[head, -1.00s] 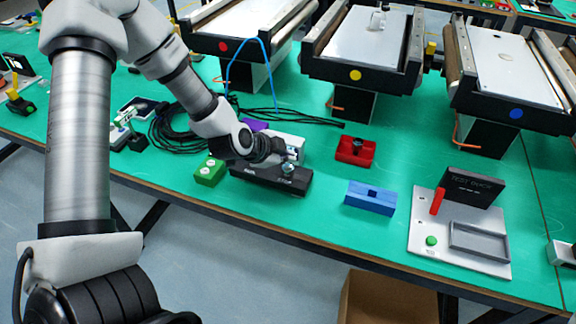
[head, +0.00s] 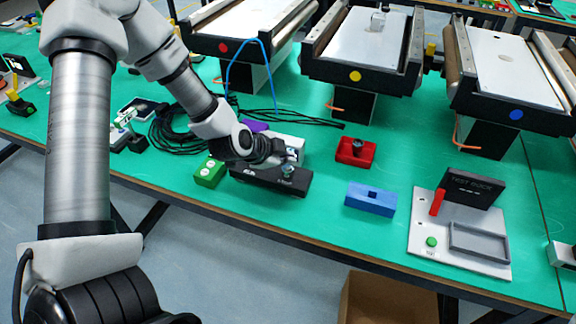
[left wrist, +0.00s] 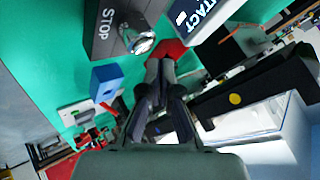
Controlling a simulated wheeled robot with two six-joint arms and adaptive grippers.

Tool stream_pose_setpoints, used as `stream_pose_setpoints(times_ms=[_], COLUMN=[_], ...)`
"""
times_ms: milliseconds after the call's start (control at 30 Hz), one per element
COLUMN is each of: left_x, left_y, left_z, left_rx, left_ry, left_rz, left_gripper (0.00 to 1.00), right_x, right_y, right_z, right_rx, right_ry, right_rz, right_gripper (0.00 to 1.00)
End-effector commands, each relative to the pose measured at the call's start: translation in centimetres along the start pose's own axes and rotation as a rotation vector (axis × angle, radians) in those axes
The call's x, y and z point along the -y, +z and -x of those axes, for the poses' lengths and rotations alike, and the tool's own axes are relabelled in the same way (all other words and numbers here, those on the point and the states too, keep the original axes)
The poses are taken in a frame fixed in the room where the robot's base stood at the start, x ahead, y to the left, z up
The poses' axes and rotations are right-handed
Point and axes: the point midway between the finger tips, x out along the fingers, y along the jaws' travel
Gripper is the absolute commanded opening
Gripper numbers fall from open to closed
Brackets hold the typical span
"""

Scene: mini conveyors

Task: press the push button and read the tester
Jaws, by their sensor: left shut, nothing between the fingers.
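A black box (head: 258,180) marked STOP carries a silver push button (head: 288,171) on its right part. In the left wrist view the button (left wrist: 137,38) looks upright and uncovered. A white box (head: 289,143), likely the tester, stands behind the black box. Its dark display (left wrist: 198,14) shows the letters "TACT"; the rest is cut off by the frame. My left gripper (head: 291,155) is shut and empty, with its fingertips close to the button and the white box. In the left wrist view the fingertips (left wrist: 160,68) are apart from the button. My right gripper is out of view.
A green block (head: 209,173) is left of the black box. A red block (head: 356,152) and a blue block (head: 370,199) lie to the right. A test dock (head: 471,187) on a white plate stands further right. Black cables (head: 178,133) lie behind; conveyors (head: 366,50) line the back.

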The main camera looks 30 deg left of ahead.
Motion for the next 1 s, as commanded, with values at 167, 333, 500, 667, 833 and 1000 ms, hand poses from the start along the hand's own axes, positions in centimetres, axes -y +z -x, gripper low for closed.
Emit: stream_pose_setpoints(times_ms=[167,333,500,667,833,1000], left_x=[-0.34,-0.40,-0.41,-0.48,-0.58,-0.69], left_y=[0.33,0.42,0.42,0.48,0.59,0.70], left_z=[-0.43,-0.57,-0.56,-0.64,-0.79,-0.94], left_rx=[0.001,0.000,0.000,0.000,0.000,0.000], left_ry=[0.001,-0.001,0.000,0.000,0.000,0.000], left_rz=[0.000,0.000,0.000,0.000,0.000,0.000], left_gripper=[0.00,0.00,0.00,0.00,0.00,0.00], right_x=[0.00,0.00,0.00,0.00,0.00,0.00], right_y=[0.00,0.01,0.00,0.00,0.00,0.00], right_z=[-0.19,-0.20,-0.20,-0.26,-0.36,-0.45], right_rx=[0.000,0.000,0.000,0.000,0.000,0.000], right_ry=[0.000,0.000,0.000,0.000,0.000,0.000], right_rz=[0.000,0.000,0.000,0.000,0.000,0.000], right_gripper=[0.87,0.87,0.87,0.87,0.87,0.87])
